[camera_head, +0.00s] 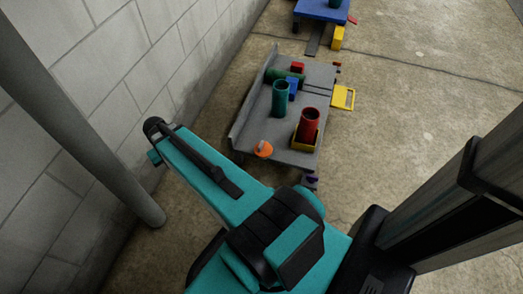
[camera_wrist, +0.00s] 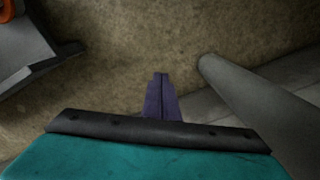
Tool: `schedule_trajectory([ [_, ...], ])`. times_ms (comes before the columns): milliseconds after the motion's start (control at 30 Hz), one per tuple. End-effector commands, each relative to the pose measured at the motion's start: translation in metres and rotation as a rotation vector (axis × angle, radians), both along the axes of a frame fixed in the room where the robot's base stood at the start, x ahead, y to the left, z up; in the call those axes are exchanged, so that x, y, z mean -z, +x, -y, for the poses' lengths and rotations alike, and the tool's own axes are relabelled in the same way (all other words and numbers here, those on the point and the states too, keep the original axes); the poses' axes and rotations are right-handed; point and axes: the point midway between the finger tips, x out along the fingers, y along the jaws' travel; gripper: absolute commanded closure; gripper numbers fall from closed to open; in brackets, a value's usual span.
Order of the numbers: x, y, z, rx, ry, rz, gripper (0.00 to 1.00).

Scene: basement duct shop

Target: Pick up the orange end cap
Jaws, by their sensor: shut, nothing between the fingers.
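The orange end cap (camera_head: 263,149) sits at the near left corner of the grey cart bed in the head view. An orange piece, seemingly the same cap, is cut off at the top left corner of the wrist view (camera_wrist: 14,20). My gripper (camera_wrist: 160,77) shows in the wrist view with its purple fingers together, empty, over bare floor. It is apart from the cap, off to the side of the cart. In the head view my teal arm crosses left of the cart, and I cannot make out the fingers there.
The grey cart (camera_head: 259,122) bears a green cylinder (camera_head: 280,98), a red cylinder (camera_head: 308,125) in a yellow tray, and a blue block (camera_head: 292,85). A grey pole (camera_head: 110,170) stands by the block wall (camera_head: 125,60). A blue cart (camera_head: 322,10) is farther back.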

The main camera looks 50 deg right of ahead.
Motion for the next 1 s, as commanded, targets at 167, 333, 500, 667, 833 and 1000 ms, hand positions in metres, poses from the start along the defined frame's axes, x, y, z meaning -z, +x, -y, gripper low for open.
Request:
schedule_trajectory([
  [167,0.016,-0.019,-0.052,-0.123,0.006,-0.035,1.0],
  [333,0.048,-0.055,-0.083,-0.203,0.015,-0.099,1.0],
  [500,0.079,-0.091,-0.094,-0.233,0.024,-0.163,1.0],
  [667,0.106,-0.126,-0.098,-0.243,0.032,-0.223,1.0],
  [833,0.132,-0.165,-0.1,-0.247,0.04,-0.287,1.0],
  [1000,0.154,-0.204,-0.1,-0.247,0.049,-0.349,1.0],
])
